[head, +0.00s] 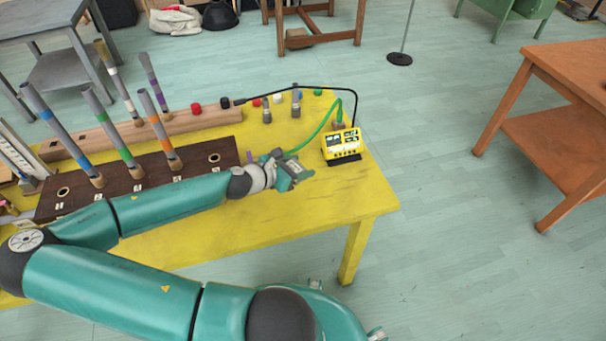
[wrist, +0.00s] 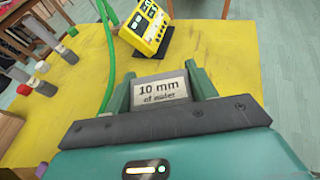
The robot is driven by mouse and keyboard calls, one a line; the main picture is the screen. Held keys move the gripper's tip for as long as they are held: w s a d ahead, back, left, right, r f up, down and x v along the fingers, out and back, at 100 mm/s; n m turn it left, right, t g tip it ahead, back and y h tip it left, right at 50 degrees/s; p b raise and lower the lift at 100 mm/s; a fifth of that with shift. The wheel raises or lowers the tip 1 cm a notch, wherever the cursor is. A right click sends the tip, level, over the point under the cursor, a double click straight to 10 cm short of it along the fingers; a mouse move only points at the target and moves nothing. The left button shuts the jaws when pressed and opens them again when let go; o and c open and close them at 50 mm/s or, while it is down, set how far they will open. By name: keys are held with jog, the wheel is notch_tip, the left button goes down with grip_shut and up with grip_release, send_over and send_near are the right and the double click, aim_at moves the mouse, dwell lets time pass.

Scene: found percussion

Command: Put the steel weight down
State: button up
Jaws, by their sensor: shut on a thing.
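My gripper (head: 293,174) is over the right part of the yellow table (head: 345,205), near its front edge, in the head view. In the wrist view, its two green fingers are shut on the steel weight (wrist: 160,90). It shows as a small pale grey block with a label reading "10 mm of water". Its lower part is hidden by the gripper body, and whether it touches the table cannot be told. In the head view the weight cannot be made out.
A yellow device (head: 342,144) on a dark base stands just beyond my gripper, with a green cable (head: 318,132) and a black cable. A dark wooden block (head: 125,185) with upright coloured tubes lies left. Small grey cylinders (wrist: 67,54) stand behind left.

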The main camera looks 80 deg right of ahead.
aim_at(304, 168)
jog(key=d+f, duration=0.1)
jog(key=s+d+f, duration=0.1)
jog(key=f, duration=0.1)
jog(key=shift+d+f, duration=0.2)
jog(key=shift+d, duration=0.1)
jog(key=shift+f, duration=1.5)
jog(key=shift+w, duration=0.1)
jog(key=o, duration=1.2)
jog(key=shift+f, duration=0.1)
jog(key=shift+c, duration=0.2)
jog(key=v, duration=1.2)
